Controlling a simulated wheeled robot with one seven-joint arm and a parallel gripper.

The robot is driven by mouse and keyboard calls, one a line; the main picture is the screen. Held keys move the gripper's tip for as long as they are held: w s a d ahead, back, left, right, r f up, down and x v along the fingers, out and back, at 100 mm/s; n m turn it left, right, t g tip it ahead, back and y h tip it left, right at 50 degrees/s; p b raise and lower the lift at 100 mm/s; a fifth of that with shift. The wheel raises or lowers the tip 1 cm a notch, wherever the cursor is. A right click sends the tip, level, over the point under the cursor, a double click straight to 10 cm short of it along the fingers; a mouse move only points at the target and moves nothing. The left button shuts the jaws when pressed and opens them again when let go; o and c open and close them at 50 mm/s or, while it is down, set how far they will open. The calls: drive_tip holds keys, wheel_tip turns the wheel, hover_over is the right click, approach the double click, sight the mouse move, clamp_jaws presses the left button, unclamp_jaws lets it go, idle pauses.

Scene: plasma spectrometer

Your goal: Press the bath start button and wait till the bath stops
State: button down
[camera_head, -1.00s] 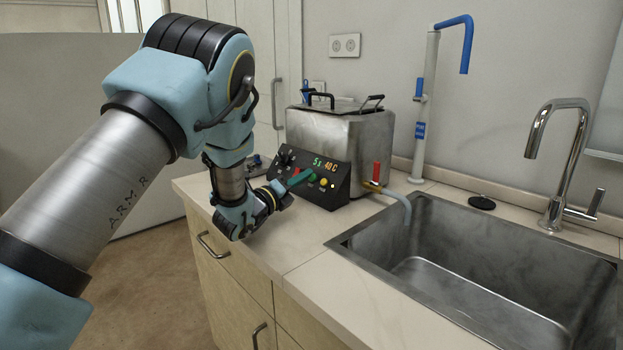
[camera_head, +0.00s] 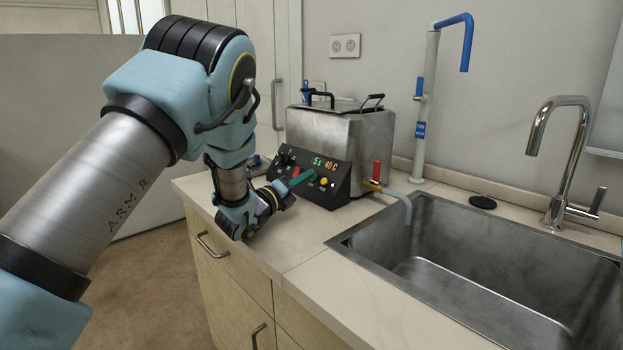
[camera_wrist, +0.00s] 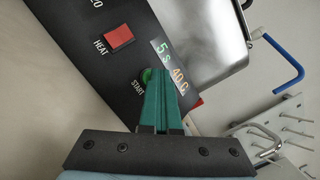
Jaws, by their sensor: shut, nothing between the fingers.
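The bath (camera_head: 345,135) is a steel tank with a lid and black handles on the counter. Its black control panel (camera_head: 335,190) shows "5 s" and "40 C". In the wrist view the green start button (camera_wrist: 146,76) sits below the display (camera_wrist: 172,66), above the "START" label. My gripper (camera_wrist: 163,75) is shut and empty, its green fingertips right at the start button and partly covering it. I cannot tell whether they touch it. In the head view my gripper (camera_head: 308,175) points at the panel from the left.
A red heat switch (camera_wrist: 119,36) is beside the start button. A red-handled tap (camera_head: 376,172) with a hose leads to the sink (camera_head: 480,270) on the right. A chrome faucet (camera_head: 565,160) stands behind the sink. The front counter is clear.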

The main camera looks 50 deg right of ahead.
idle(0.4)
drive_tip(key=shift+a+r, duration=0.5)
drive_tip(key=shift+a, duration=0.15)
drive_tip(key=shift+a, duration=0.1)
drive_tip(key=shift+w+a+r, duration=0.1)
drive_tip(key=shift+a+r, duration=0.7)
drive_tip(key=shift+a, duration=0.15)
drive_tip(key=shift+a+r, duration=0.75)
drive_tip(key=shift+a, duration=0.2)
